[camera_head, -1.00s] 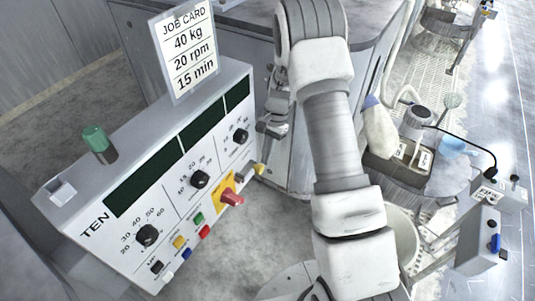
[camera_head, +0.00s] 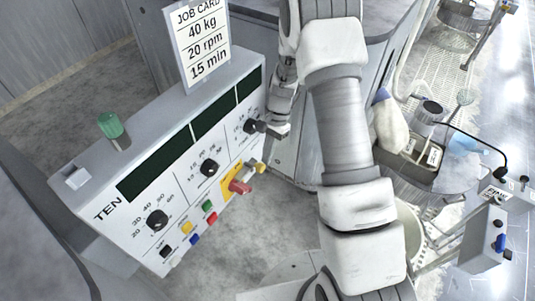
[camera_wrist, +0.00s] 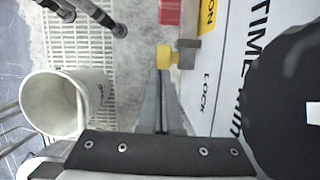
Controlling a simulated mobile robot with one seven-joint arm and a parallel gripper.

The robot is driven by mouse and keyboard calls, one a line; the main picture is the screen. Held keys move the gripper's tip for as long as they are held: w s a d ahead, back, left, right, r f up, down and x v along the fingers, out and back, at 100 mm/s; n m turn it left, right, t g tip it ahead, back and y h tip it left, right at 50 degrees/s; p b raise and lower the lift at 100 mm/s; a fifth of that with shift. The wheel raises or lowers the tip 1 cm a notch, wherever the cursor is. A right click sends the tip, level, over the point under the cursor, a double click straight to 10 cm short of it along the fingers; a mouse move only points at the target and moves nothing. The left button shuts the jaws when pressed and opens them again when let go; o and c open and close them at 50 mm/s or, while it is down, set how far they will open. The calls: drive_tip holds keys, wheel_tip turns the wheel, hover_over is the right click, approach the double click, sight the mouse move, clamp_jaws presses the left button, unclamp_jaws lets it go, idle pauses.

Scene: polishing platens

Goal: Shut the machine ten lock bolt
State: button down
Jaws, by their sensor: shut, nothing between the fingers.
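The lock bolt on the machine ten panel (camera_head: 95,205) has a yellow knob (camera_head: 261,168) and a small grey bar, low at the panel's right end, beside the red switch (camera_head: 240,187). In the wrist view the yellow knob (camera_wrist: 164,57) stands out from the panel face (camera_wrist: 222,75), near the printed word LOCK. My gripper (camera_wrist: 164,78) is shut and empty, its fingertips just below the yellow knob in the wrist view. I cannot tell whether they touch it. In the head view my gripper (camera_head: 266,129) is in front of the panel's right end, above the knob.
A black dial (camera_wrist: 292,95) is close on the right in the wrist view. A white bucket (camera_wrist: 68,103) stands on the left. Several coloured buttons and a job card (camera_head: 202,42) are on the panel. Bare floor (camera_head: 240,230) lies below it.

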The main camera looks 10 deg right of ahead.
drive_tip(key=p+v, duration=0.4)
drive_tip(key=v, duration=1.3)
drive_tip(key=s+r+n+t+p, duration=0.2)
drive_tip(key=s+r, duration=0.2)
drive_tip(key=r, duration=0.8)
drive_tip(key=s+r+n+t+h+p, duration=0.2)
drive_tip(key=s+r+n+t+p, duration=0.4)
drive_tip(key=s+r, duration=1.3)
drive_tip(key=shift+s+r+n+h+p, duration=0.35)
drive_tip(key=shift+s+n+p, duration=0.45)
drive_tip(key=shift+s+p, duration=0.7)
drive_tip(key=shift+w, duration=0.15)
